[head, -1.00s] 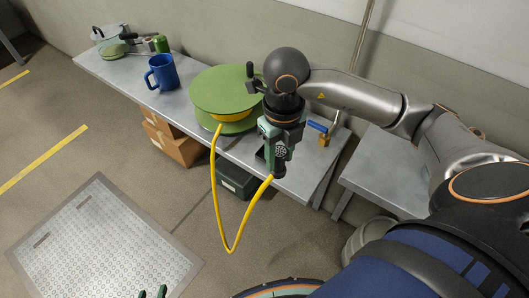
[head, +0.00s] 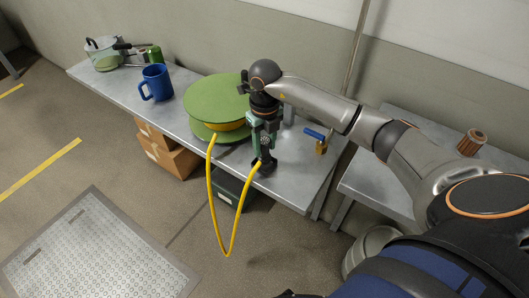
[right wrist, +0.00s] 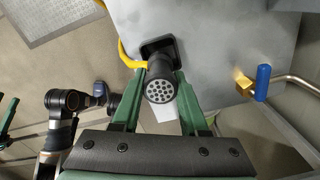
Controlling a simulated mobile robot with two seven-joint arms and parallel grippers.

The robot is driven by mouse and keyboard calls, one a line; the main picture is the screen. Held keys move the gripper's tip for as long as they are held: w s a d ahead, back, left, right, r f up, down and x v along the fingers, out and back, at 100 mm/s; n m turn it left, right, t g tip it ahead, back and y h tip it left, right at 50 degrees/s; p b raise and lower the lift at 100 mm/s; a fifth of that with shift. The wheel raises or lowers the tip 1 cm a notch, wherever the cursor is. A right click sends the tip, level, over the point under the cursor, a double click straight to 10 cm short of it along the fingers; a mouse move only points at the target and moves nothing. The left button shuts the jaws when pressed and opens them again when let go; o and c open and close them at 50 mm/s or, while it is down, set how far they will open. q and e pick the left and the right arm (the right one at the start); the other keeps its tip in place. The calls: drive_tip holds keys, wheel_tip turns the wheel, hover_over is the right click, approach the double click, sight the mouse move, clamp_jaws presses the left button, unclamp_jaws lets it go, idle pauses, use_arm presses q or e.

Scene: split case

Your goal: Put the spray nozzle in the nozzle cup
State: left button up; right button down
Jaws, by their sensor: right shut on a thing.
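The spray nozzle is dark, with a round perforated face (right wrist: 160,91) turned toward the right wrist camera and a yellow hose (head: 213,200) running from its lower end. My right gripper (head: 263,140) is shut on it, with green fingers on both sides, above the near edge of the bench. A black square-rimmed piece (right wrist: 160,46), which looks like the nozzle cup, sits at the bench edge just beyond the nozzle. In the head view its black base (head: 264,168) shows below the gripper. I cannot tell whether the nozzle is inside it. Part of my left gripper (right wrist: 9,118) shows at the left edge.
A green-topped reel (head: 215,103) stands on the bench (head: 180,115) left of my right gripper. A blue mug (head: 157,82) and a pot (head: 102,52) stand farther left. A blue-handled brass valve (head: 320,142) is close on the right. Cardboard boxes (head: 170,155) are below.

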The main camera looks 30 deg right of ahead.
sight(265, 153)
use_arm(q)
drive_tip(key=shift+a+f+b, duration=0.15)
drive_tip(key=shift+f+b, duration=0.1)
drive_tip(key=shift+b, duration=0.1)
use_arm(e)
drive_tip(key=shift+w+d+f, duration=0.1)
drive_tip(key=shift+w+f, duration=0.1)
drive_tip(key=shift+f, duration=1.55)
drive_tip(key=shift+f, duration=0.1)
drive_tip(key=c, duration=0.9)
unclamp_jaws()
drive_tip(key=shift+f, duration=0.1)
use_arm(q)
drive_tip(key=shift+w+r, duration=0.25)
drive_tip(key=shift+w, duration=0.05)
use_arm(e)
drive_tip(key=o, duration=0.5)
drive_tip(key=shift+c, duration=0.2)
drive_tip(key=shift+r, duration=0.35)
wheel_tip(265, 153, up, 11)
drive_tip(key=shift+f+p, duration=0.2)
drive_tip(key=shift+p, duration=0.8)
drive_tip(key=shift+r, duration=0.55)
use_arm(q)
drive_tip(key=shift+d+r, duration=0.25)
drive_tip(key=shift+r, duration=0.25)
